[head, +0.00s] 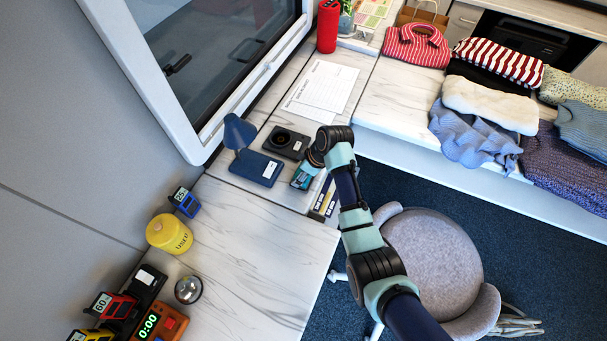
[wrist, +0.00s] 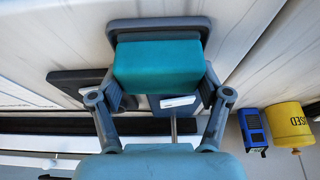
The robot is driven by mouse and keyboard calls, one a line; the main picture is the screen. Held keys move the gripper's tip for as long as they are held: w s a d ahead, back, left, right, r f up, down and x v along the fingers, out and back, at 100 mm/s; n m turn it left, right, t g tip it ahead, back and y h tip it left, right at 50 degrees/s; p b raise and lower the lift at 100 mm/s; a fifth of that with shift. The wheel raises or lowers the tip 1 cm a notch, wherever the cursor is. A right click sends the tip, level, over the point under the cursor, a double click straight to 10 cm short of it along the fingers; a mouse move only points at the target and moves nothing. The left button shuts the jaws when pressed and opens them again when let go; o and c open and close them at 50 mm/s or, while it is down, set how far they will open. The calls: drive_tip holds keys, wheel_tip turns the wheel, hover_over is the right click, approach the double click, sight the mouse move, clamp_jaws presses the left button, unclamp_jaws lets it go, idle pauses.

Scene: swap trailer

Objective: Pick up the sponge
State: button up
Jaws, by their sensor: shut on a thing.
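The sponge is a teal block (wrist: 158,68) between the two fingers of my gripper (wrist: 159,84) in the wrist view. My gripper is shut on it, with a finger at each side. In the head view the teal sponge (head: 302,179) shows just below my gripper (head: 309,170), over the counter beside the blue lamp. A grey flat piece with a rounded rim (wrist: 160,25) lies behind the sponge in the wrist view. I cannot tell whether the sponge touches it or the counter.
A blue lamp (head: 257,168) and a black device with a round dial (head: 287,142) stand close to my gripper. Dark boxes (head: 325,203) lie at the counter's edge. A yellow container (head: 168,234) and a blue timer (head: 185,202) stand lower left. A grey chair (head: 430,262) is below.

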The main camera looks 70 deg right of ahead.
wheel_tip(320, 180, up, 20)
drive_tip(key=p, duration=0.3)
